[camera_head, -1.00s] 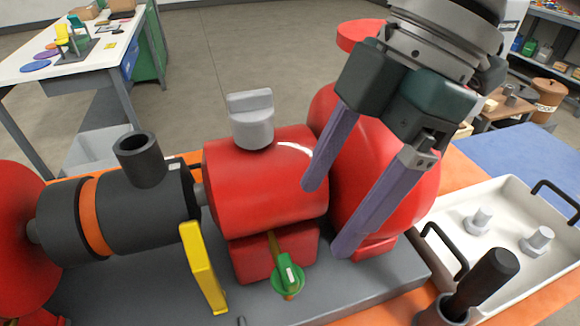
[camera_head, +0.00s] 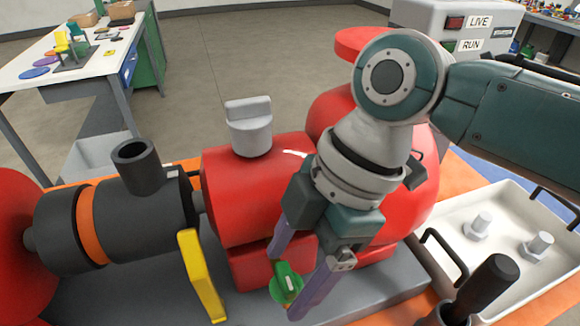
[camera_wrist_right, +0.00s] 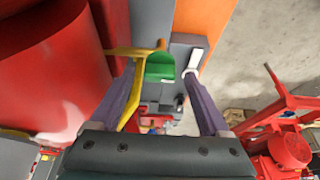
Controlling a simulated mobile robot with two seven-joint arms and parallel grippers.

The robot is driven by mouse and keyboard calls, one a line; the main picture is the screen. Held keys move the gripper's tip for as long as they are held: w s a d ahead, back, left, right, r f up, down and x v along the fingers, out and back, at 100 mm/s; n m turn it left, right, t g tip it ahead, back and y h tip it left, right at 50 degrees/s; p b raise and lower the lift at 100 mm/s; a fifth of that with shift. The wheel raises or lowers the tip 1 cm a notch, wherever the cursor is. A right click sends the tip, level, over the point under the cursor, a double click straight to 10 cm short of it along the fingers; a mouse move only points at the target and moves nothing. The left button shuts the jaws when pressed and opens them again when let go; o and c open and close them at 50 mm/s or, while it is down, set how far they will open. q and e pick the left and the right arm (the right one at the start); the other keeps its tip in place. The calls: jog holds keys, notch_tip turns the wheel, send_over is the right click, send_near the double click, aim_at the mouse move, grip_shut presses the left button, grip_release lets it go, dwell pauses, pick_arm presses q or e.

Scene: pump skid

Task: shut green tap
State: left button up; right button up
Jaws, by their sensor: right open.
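The green tap (camera_head: 286,283) sits at the front of the red pump body (camera_head: 256,190), low above the grey base plate. In the right wrist view the green tap (camera_wrist_right: 160,67) shows between and beyond the two fingers, on a brass stem. My right gripper (camera_head: 284,285) is open, with one purple finger on each side of the tap in the head view. The fingers look apart from the tap; whether either touches it I cannot tell. My left gripper is in neither view.
A yellow bar (camera_head: 202,275) stands left of the tap. A grey cap (camera_head: 249,126) tops the pump. A white tray (camera_head: 505,215) with bolts and a dark-handled tool (camera_head: 490,283) in a holder are at the right. A control box (camera_head: 455,30) stands behind.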

grip_shut()
dwell(0.5)
jog(key=shift+r, duration=0.1)
